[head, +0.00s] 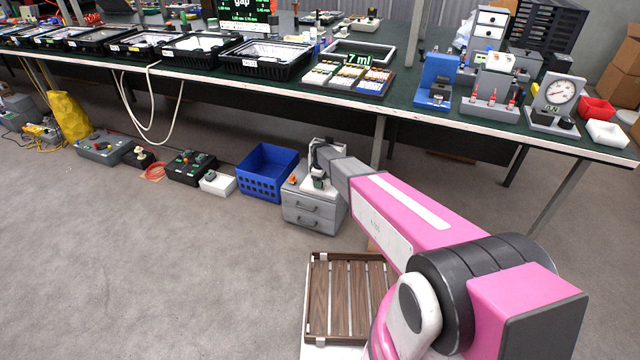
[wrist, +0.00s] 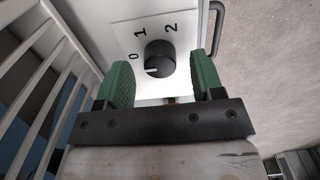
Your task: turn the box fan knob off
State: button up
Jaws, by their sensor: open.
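In the wrist view a round dark knob (wrist: 160,57) sits on a white panel (wrist: 125,37) marked 0, 1 and 2. A small white mark shows at the knob's lower left, on the side of the 0; its exact setting is hard to tell. My gripper (wrist: 161,76) is open, its green fingers on either side of the knob, with a visible gap to each side. Whether the fingers are level with the knob in depth, I cannot tell. In the head view my gripper (head: 318,177) is low over the grey drawer unit (head: 312,211), and the knob cannot be made out.
A blue crate (head: 267,172) stands left of the drawer unit. Pale slats (wrist: 50,75) run along the left of the wrist view. The long green-topped table (head: 430,121) is above and behind. A slatted wooden rack (head: 347,300) lies nearer. Open floor is at left.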

notch_tip(320, 180, up, 10)
jog(key=shift+f, duration=0.2)
dwell(0.4)
